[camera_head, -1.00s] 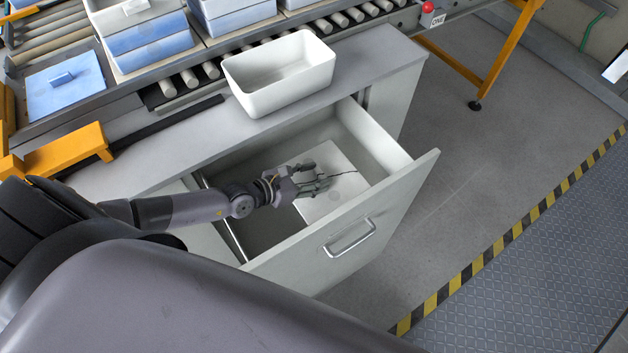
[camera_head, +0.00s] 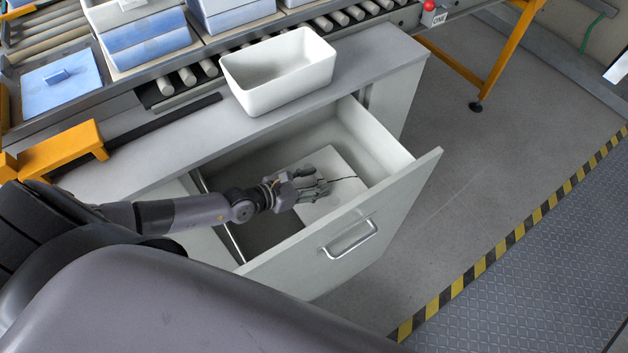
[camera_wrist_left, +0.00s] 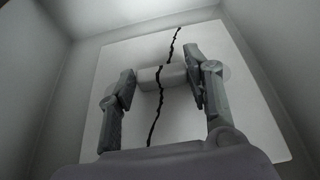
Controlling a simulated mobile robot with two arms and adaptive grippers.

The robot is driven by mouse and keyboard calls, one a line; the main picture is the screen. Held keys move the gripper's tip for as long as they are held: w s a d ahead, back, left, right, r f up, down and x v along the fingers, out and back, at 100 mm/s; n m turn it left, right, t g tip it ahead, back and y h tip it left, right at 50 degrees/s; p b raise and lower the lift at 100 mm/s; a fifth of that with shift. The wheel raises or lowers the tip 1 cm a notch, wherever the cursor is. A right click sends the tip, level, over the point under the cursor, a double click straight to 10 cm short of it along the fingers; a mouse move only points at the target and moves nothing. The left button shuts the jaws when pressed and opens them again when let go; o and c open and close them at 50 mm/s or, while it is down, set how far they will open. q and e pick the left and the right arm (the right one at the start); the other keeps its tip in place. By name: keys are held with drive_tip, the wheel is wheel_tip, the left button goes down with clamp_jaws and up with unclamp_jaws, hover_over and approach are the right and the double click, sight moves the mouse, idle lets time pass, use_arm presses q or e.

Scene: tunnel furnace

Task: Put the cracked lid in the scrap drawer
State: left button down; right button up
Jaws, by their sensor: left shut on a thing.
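The cracked lid (camera_head: 338,172) is a pale square plate with a dark jagged crack running across it. It is inside the open scrap drawer (camera_head: 400,190), under my left gripper (camera_head: 318,188). In the left wrist view the lid (camera_wrist_left: 190,120) shows a small raised handle (camera_wrist_left: 163,76) that the crack crosses. My left gripper (camera_wrist_left: 160,88) has its fingers on both sides of this handle and is shut on it. The drawer walls surround the lid; I cannot tell whether it rests on the drawer floor. My right gripper is not in view.
A white empty bin (camera_head: 278,72) stands on the counter (camera_head: 190,130) behind the drawer. A roller conveyor (camera_head: 190,78) carries blue and white boxes and a blue lid (camera_head: 60,85). An orange bracket (camera_head: 65,150) is at the left. Floor at the right is clear.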

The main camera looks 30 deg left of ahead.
use_arm(q)
drive_tip(key=c, duration=0.8)
unclamp_jaws()
drive_tip(key=shift+r, duration=0.15)
drive_tip(key=shift+r+p, duration=0.3)
drive_tip(key=shift+p, duration=0.2)
drive_tip(key=shift+r+p, duration=0.4)
drive_tip(key=shift+p, duration=0.05)
drive_tip(key=v, duration=0.6)
drive_tip(key=shift+s+a+f+b, duration=0.1)
drive_tip(key=shift+s+a+b, duration=0.1)
drive_tip(key=shift+s+b, duration=0.15)
drive_tip(key=shift+s+a, duration=0.15)
drive_tip(key=shift+s, duration=0.1)
